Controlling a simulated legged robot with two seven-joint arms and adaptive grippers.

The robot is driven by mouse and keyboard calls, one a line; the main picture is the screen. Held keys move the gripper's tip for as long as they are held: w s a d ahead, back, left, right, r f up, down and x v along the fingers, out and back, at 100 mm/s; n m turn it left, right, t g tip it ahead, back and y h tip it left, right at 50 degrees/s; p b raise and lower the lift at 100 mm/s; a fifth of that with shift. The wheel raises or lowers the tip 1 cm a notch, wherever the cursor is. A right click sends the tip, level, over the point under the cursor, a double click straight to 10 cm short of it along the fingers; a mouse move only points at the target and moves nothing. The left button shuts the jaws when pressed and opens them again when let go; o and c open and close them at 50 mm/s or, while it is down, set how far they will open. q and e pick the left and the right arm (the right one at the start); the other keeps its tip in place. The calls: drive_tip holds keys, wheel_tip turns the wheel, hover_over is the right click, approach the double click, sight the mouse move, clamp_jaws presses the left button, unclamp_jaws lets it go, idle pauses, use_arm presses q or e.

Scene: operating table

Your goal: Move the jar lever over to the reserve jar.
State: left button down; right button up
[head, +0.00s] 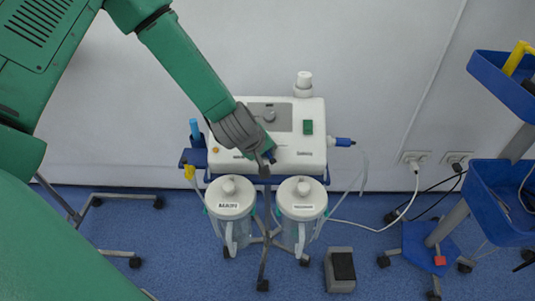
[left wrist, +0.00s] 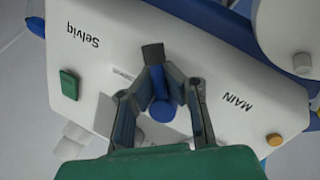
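The jar lever (left wrist: 161,106), a blue handle with a round end, is on the front of the white suction unit (head: 290,145). In the left wrist view it lies between my left gripper's fingers (left wrist: 160,76), whose tips look closed in on both its sides. In the head view the left gripper (head: 266,160) is at the unit's front edge, above the gap between two clear jars, and mostly hides the lever. The left jar (head: 230,207) and the right jar (head: 301,208) have white lids; their labels are too small to read surely. "MAIN" is printed on the unit. My right gripper is out of view.
The unit and jars are on a wheeled stand. A grey foot pedal (head: 340,270) lies on the floor to the right. A blue-tray cart (head: 500,205) stands at far right, with cables running to wall sockets (head: 416,157). A clear tube hangs beside the right jar.

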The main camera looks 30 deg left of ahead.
use_arm(q)
drive_tip(key=c, duration=1.6)
unclamp_jaws()
drive_tip(key=shift+w+r, duration=0.1)
drive_tip(key=shift+r, duration=0.2)
drive_tip(key=shift+f, duration=0.1)
drive_tip(key=v, duration=1.2)
drive_tip(key=shift+s+f, duration=0.15)
drive_tip(key=shift+s, duration=0.1)
